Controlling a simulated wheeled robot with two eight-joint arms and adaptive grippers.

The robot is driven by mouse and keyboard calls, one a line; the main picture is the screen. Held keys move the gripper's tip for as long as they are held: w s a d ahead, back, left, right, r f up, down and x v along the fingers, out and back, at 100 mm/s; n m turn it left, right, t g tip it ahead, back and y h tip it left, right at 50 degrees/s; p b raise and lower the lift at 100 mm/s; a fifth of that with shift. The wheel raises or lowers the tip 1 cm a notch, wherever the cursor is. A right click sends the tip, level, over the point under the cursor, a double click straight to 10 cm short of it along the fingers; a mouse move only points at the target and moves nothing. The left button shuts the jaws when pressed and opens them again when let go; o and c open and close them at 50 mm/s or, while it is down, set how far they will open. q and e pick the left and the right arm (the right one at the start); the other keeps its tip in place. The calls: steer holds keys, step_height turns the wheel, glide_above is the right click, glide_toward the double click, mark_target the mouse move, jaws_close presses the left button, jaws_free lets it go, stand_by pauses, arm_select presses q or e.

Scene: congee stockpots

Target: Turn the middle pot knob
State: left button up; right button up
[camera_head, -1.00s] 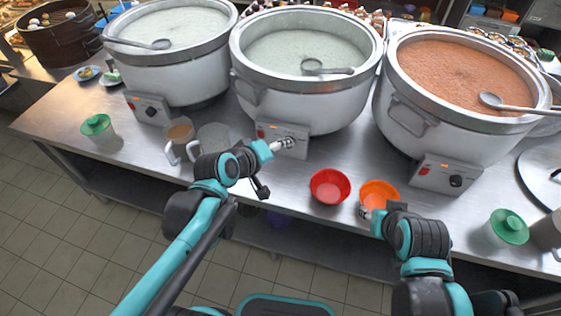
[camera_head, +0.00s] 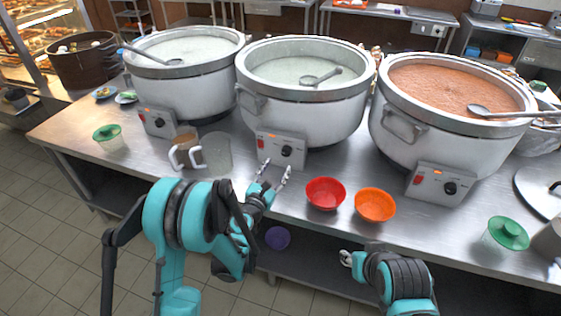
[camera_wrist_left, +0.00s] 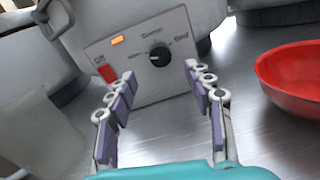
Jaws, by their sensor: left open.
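The middle pot (camera_head: 303,118) is a big white stockpot of pale congee with a ladle across it. Its control box has a round black knob (camera_head: 287,151), a red switch and a lit orange lamp. In the left wrist view the knob (camera_wrist_left: 160,55) sits just beyond the fingertips, between the two fingers and clear of both. My left gripper (camera_head: 276,168) is open and empty, just in front of the box; its spread fingers also show in the left wrist view (camera_wrist_left: 160,74). My right gripper (camera_head: 345,258) is low, below the orange bowl; its finger state is unclear.
A red bowl (camera_head: 325,194) and an orange bowl (camera_head: 375,205) stand right of the box. A brown-filled mug (camera_head: 187,152) and a clear container (camera_head: 216,154) stand left. Pots flank the middle one.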

mark_target(285, 153)
arm_select(q)
steer(key=b+x, duration=0.1)
steer(key=x, duration=0.6)
steer(key=c, duration=1.2)
